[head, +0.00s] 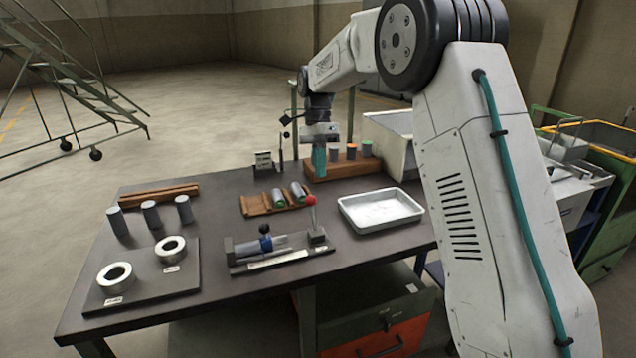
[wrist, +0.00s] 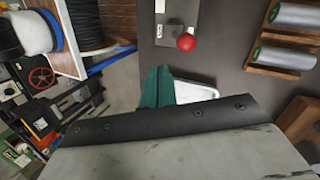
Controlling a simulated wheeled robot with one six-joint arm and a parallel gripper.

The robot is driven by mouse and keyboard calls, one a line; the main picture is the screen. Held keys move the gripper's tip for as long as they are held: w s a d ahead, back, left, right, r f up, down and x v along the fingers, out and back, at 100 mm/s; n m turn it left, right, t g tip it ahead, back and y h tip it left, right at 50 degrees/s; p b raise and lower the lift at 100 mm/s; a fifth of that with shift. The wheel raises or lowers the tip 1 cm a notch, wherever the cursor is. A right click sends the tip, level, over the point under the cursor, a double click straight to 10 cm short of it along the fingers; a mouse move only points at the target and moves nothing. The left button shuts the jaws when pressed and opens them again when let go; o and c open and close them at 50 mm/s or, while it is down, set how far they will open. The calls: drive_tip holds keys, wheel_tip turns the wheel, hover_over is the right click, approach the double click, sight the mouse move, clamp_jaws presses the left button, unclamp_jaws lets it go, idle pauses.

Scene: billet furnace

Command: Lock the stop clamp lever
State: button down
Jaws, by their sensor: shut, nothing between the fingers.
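The stop clamp lever, with a red ball knob (head: 311,200), stands roughly upright on the right end block of a dark measuring fixture (head: 235,262). The fixture carries a grey cylinder, a blue stop piece (head: 266,243) and a pale scale strip. In the wrist view the red knob (wrist: 186,41) is seen from above over a light grey plate, beyond the fingertips. My gripper (head: 319,160) hangs over the back of the table, with its teal fingers pointing down. The fingers (wrist: 160,88) are together and empty, apart from the lever.
A white tray (head: 381,224) lies right of the fixture. Behind it are a wooden cradle (head: 252,206) with grey cylinders and a wooden rack (head: 345,170) with coloured-top pieces. A plate with two rings (head: 140,277) and several standing cylinders (head: 151,214) occupy the left.

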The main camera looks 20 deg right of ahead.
drive_tip(key=w+v, duration=0.1)
drive_tip(key=v, duration=0.5)
drive_tip(key=shift+a, duration=0.4)
drive_tip(key=shift+w+f, duration=0.1)
drive_tip(key=shift+f, duration=0.05)
drive_tip(key=s+f+n+t+h, duration=0.1)
drive_tip(key=s+n+t, duration=0.4)
drive_tip(key=s, duration=4)
drive_tip(key=d+n, duration=0.1)
drive_tip(key=n, duration=0.9)
drive_tip(key=shift+f+t, duration=0.15)
drive_tip(key=shift+t, duration=0.15)
